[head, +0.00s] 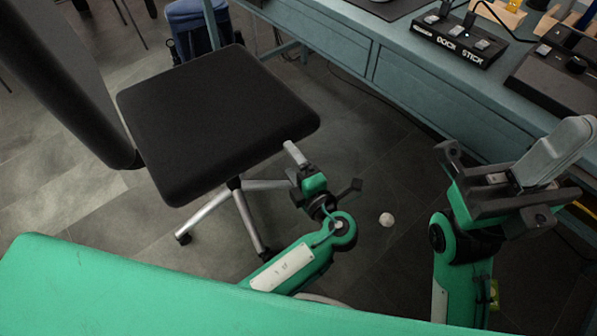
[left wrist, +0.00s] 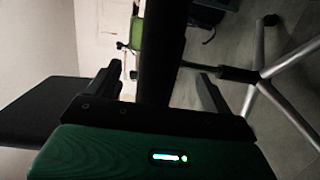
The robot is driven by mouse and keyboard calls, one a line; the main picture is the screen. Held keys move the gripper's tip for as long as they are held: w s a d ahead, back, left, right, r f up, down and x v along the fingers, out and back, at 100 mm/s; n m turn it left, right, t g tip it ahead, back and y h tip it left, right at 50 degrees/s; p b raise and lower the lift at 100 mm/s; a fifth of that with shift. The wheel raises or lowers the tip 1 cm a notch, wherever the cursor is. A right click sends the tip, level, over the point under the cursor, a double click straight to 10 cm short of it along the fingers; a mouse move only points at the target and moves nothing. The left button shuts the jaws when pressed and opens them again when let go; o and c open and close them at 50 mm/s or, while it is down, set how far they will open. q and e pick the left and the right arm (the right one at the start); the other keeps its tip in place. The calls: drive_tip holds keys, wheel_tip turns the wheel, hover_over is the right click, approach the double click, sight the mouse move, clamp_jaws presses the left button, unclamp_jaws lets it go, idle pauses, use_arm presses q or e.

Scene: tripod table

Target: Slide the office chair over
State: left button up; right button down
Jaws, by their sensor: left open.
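The office chair has a black seat (head: 215,120), a dark backrest (head: 65,75) at the left, and silver base legs (head: 205,215) on the floor. My left gripper (head: 322,184) is beside and below the seat's right corner in the head view. In the left wrist view its fingers (left wrist: 160,82) are open, with a dark bar, seemingly the seat seen edge-on (left wrist: 163,40), between them. I cannot tell whether they touch it. Silver legs (left wrist: 285,95) show at the right there. My right gripper (head: 500,185) is raised near the desk, with a pale grey piece beside it; its jaw state is unclear.
A blue-grey desk (head: 425,85) runs along the right, with a black control box (head: 460,40) and another dark device (head: 560,75) on it. A small pale ball (head: 386,219) lies on the floor. A blue bin-like object (head: 195,30) stands behind the chair.

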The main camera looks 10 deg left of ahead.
use_arm(q)
drive_tip(key=b+x, duration=0.1)
drive_tip(key=x, duration=1)
clamp_jaws()
drive_tip(key=shift+f+b, duration=0.1)
drive_tip(key=shift+b, duration=0.2)
